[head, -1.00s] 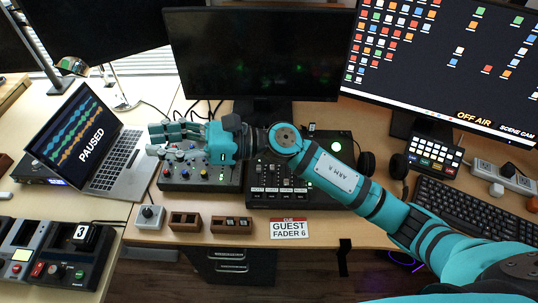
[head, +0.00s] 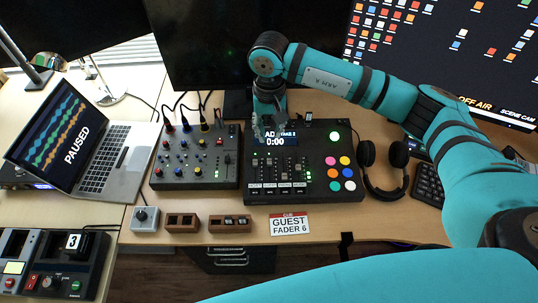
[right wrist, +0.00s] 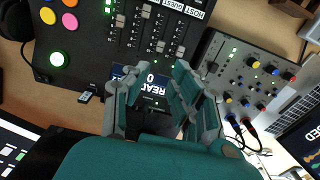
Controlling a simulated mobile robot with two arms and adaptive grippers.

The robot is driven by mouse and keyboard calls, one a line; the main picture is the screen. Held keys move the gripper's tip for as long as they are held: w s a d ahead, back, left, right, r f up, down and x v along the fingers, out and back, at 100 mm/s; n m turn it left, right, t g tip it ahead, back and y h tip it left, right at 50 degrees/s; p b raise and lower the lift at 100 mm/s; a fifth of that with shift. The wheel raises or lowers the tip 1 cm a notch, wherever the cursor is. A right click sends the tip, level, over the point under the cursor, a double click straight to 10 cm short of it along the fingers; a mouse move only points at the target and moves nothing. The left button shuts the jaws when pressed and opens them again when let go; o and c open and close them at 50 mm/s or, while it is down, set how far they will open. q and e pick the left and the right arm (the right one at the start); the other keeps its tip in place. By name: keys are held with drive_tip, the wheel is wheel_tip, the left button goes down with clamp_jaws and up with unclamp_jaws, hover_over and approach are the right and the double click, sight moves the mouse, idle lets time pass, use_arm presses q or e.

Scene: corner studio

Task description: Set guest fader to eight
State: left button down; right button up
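The dark fader console (head: 256,194) sits on the desk below the middle monitor. It has several vertical faders, coloured round pads and a small display. In the right wrist view the console (right wrist: 98,48) shows HOST and GUEST labels near its top edge; the exact fader settings are too small to read. A cue card (head: 289,225) at the desk's front edge reads GUEST FADER 6. My right gripper (head: 268,128) points down over the console's back edge, partly covering the display. In the right wrist view its fingers (right wrist: 156,72) are apart with nothing between them. My left gripper is out of view.
A small knob mixer (head: 194,172) with cables stands left of the console, and a laptop (head: 70,140) stands further left. Headphones (head: 384,170) and a keyboard (head: 428,188) are at right. Wooden blocks (head: 181,223) and a grey knob box (head: 145,219) line the front edge.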

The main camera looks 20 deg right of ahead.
sight(269, 160)
wheel_tip(269, 160, down, 13)
drive_tip(key=shift+r+p, duration=0.1)
drive_tip(key=shift+p, duration=0.9)
clamp_jaws()
